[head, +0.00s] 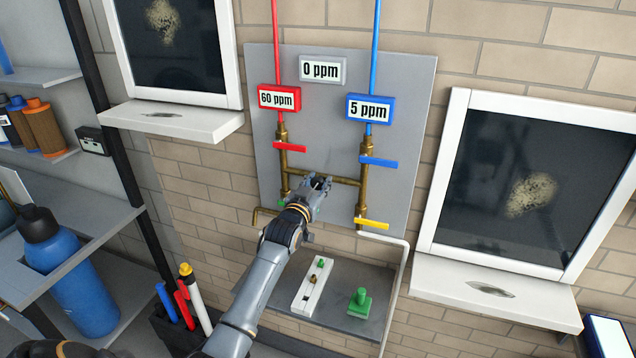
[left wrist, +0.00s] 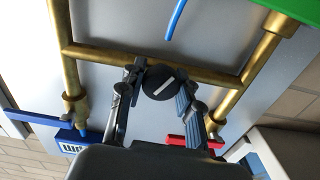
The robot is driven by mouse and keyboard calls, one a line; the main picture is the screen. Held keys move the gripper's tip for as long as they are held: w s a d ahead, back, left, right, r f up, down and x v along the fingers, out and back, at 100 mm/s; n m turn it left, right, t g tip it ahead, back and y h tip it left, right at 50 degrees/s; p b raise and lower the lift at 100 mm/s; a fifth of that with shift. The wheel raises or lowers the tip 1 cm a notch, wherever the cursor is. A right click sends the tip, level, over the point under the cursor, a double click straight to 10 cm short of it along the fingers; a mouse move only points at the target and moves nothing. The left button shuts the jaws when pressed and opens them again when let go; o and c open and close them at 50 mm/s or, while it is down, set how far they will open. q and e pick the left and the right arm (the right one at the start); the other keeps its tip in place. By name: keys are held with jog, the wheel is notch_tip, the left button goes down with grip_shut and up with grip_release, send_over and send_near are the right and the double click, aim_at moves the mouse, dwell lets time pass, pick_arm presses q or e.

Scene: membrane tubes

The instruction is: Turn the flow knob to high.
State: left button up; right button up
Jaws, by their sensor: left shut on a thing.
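The flow knob (left wrist: 161,82) is black and round with a white line that slants across its face in the left wrist view. It sits at the brass cross pipe (left wrist: 150,60) between the two upright pipes. My left gripper (head: 318,184) reaches the knob from below in the head view and mostly hides it there. In the left wrist view its two fingers are on either side of the knob, shut on it. The scale or marks around the knob cannot be seen. My right gripper is not in view.
The grey panel (head: 345,75) carries displays reading 60 ppm, 5 ppm and 0 ppm. A red handle (head: 290,147), a blue handle (head: 379,162) and a yellow handle (head: 371,224) stick out near the gripper. A shelf below holds a green piece (head: 360,304) and a white block (head: 312,288).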

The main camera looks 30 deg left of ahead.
pick_arm(q)
jog(key=shift+f, duration=0.15)
jog(key=o, duration=1.1)
jog(key=shift+o, duration=0.2)
jog(key=v, duration=1.2)
